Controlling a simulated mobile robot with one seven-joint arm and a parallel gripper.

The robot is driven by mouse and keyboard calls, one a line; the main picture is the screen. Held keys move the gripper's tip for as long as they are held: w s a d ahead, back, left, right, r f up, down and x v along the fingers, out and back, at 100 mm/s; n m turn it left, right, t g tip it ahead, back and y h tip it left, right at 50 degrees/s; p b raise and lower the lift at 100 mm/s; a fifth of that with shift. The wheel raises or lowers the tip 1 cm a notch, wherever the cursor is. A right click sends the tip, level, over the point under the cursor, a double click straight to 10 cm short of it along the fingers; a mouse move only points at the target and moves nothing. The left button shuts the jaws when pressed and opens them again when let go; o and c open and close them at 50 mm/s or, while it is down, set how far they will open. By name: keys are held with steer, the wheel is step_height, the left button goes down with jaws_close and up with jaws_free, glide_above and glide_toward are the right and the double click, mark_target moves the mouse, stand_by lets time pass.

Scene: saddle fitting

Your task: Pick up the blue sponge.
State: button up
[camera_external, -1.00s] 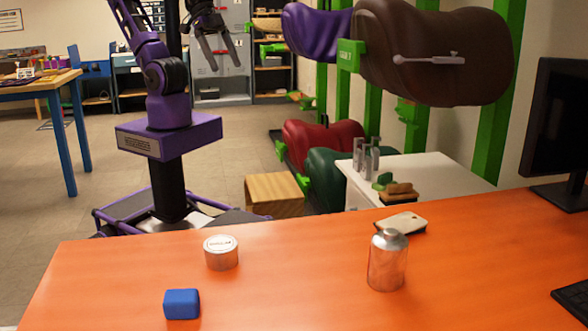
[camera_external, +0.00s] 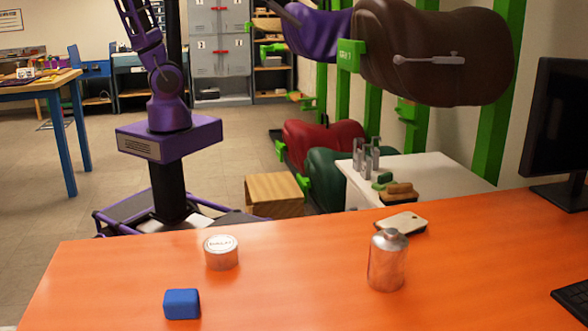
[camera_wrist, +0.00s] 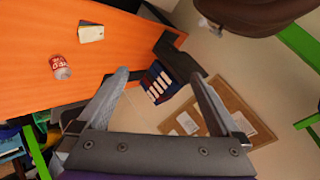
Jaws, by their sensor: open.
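The blue sponge (camera_external: 182,304) is a small rounded block. It lies on the orange table (camera_external: 300,285) in the front left part of the external view, with clear tabletop around it. It does not show in the wrist view. My gripper (camera_wrist: 159,76) shows in the wrist view with its two fingers spread wide and nothing between them. In the external view my arm rises past the top edge, so the gripper is out of that picture, away from the sponge.
A round tin (camera_external: 221,254) stands behind and right of the sponge. A metal bottle (camera_external: 387,262) and a pale flat block (camera_external: 402,223) are farther right. A monitor (camera_external: 556,130) and keyboard (camera_external: 574,299) sit at the right. Saddles (camera_external: 435,60) hang on green posts behind.

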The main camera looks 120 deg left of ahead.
steer(key=w+a+r+m+t, duration=0.2)
steer(key=w+a+r+t, duration=0.2)
steer(key=w+a+r, duration=0.65)
steer(key=w+d+f+n+t+h, duration=0.1)
steer(key=w+d+f+n+h, duration=0.75)
steer(key=d+f, duration=0.3)
steer(key=n+g+h, duration=0.5)
steer(key=n+h, duration=0.3)
steer(key=n, duration=1.6)
glide_toward(181, 288)
steer(key=shift+m, duration=0.25)
steer(key=x, duration=0.5)
steer(key=shift+s+d, duration=0.15)
steer(key=shift+d, duration=0.1)
steer(key=shift+w+x, duration=0.2)
steer(key=shift+x, duration=2.9)
steer(key=shift+a, duration=0.25)
steer(key=c, duration=1.3)
